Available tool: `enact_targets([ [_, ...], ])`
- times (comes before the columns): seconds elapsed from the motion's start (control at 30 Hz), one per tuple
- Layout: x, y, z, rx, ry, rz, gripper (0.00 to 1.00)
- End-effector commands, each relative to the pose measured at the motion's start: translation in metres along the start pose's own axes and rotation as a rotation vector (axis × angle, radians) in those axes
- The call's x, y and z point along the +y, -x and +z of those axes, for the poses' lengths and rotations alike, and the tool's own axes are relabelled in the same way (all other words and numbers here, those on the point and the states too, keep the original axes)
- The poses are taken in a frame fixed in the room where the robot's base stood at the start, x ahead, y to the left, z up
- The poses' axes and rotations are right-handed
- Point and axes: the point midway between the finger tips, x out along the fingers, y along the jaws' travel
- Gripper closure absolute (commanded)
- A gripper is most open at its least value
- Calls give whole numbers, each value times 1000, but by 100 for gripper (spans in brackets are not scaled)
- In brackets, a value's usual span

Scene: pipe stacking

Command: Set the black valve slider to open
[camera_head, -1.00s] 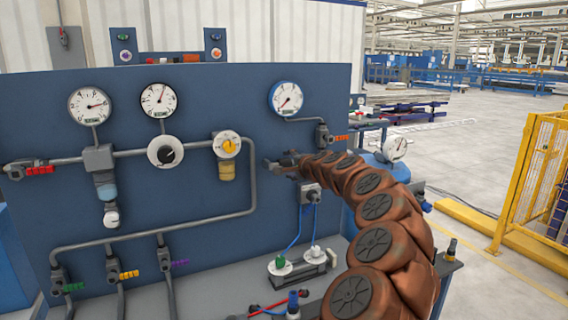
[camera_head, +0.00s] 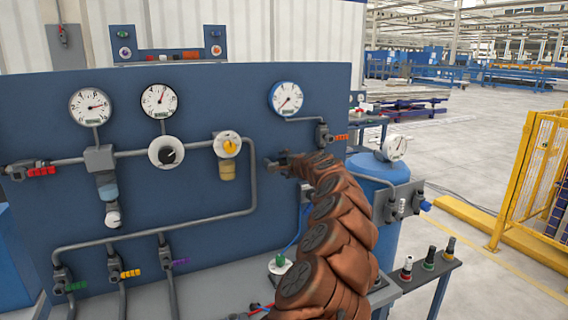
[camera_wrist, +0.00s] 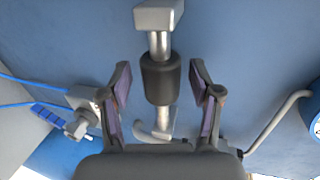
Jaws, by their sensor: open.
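The black valve slider (camera_wrist: 160,78) is a dark sleeve on a short silver rod in the wrist view. Bare rod shows above and below it, with a grey block (camera_wrist: 158,15) at the top end. My gripper (camera_wrist: 162,88) is open, with one finger on each side of the slider and visible gaps between. In the head view my gripper (camera_head: 279,162) is at the blue panel (camera_head: 290,135), right of the bent grey pipe. I cannot make out the slider in the head view; my gripper and arm cover that area.
Gauges, pipes and valves fill the panel's left and middle. A blue tank (camera_head: 374,215) stands right of my arm. A yellow fence (camera_head: 535,190) is farther right.

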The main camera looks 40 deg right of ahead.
Motion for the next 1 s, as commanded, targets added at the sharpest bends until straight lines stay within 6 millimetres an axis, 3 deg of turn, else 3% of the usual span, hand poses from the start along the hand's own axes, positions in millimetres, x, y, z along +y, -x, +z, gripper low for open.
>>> enact_targets([
  [0.6,-1,-10,0,1,3,-3,37],
  [1.0,-1,-10,0,1,4,-2,77],
])
